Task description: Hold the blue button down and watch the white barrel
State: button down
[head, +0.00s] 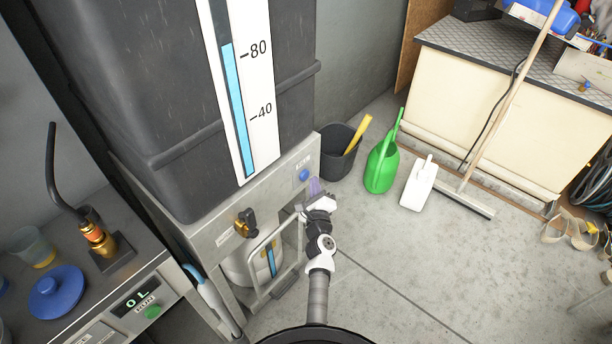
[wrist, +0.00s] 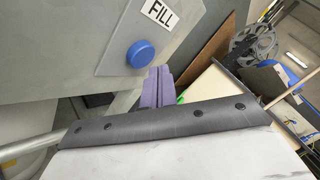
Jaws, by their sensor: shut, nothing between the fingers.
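The round blue button (head: 304,175) is on the grey metal panel under a small label. In the wrist view the blue button (wrist: 140,54) stands out from a plate marked FILL. My gripper (head: 314,186) has purple fingers, which are shut and empty. The white barrel (head: 240,271) sits low in the bay under the panel, partly hidden by a metal frame. A blue level strip (head: 270,262) shows on its front.
A dark tank above has a gauge (head: 240,110) with blue a little past 80. A brass tap (head: 244,223) is on the panel. A side counter holds a display (head: 138,300) reading 0 L. A black bin (head: 338,160) and green watering can (head: 381,168) stand right.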

jog(key=s+d, duration=0.1)
jog(key=d, duration=0.1)
jog(key=s+d+p, duration=0.1)
jog(key=d, duration=0.1)
jog(key=shift+s+p, duration=0.3)
jog(key=shift+s, duration=0.1)
